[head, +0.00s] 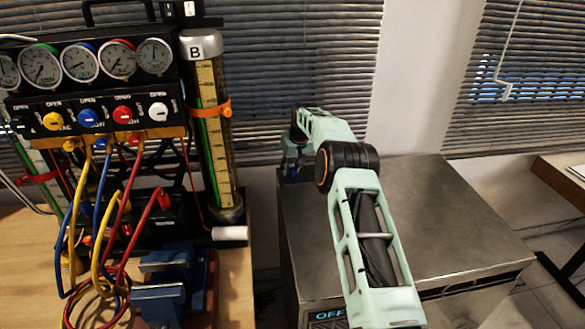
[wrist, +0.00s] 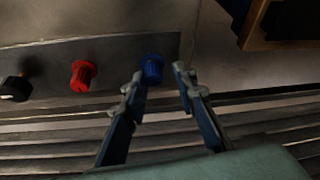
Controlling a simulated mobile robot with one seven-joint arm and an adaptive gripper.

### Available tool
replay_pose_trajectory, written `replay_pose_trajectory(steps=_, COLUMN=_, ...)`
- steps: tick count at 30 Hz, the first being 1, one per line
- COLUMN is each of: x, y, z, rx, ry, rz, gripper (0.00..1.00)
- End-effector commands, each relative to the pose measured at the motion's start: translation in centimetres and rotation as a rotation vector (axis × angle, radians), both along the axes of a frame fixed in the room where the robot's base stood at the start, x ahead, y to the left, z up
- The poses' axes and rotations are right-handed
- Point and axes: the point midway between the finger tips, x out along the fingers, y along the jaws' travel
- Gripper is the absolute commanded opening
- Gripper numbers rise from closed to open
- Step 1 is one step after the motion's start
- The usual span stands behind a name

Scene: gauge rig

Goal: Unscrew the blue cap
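The blue cap (wrist: 151,69) shows in the wrist view, on a grey metal strip (wrist: 50,57). My gripper (wrist: 158,80) is open, with its two fingers spread and nothing between them held. The left fingertip is close to the left side of the cap and the right fingertip is farther off to its right. I cannot tell whether a finger touches the cap. In the head view my arm reaches over the metal cabinet (head: 440,215) to its back left; the gripper is mostly hidden behind the arm, and I cannot make out the cap there.
A red cap (wrist: 83,76) and a black cap (wrist: 16,88) sit on the same strip, left of the blue one. In the head view the gauge rig (head: 95,90) with coloured knobs and hoses stands left of the cabinet. The cabinet's right part is clear. Blinds hang behind.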

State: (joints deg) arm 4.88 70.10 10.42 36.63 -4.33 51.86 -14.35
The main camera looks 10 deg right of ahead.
Motion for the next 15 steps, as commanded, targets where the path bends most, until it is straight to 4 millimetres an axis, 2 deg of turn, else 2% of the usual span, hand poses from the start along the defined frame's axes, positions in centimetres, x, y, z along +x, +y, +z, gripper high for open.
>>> replay_pose_trajectory(steps=10, x=0.00, y=-0.18, z=-0.03, rx=-0.003, ry=0.000, rz=-0.009, gripper=0.25)
replay_pose_trajectory(steps=15, x=-0.01, y=-0.10, z=-0.08, rx=-0.006, ry=0.000, rz=-0.122, gripper=0.25)
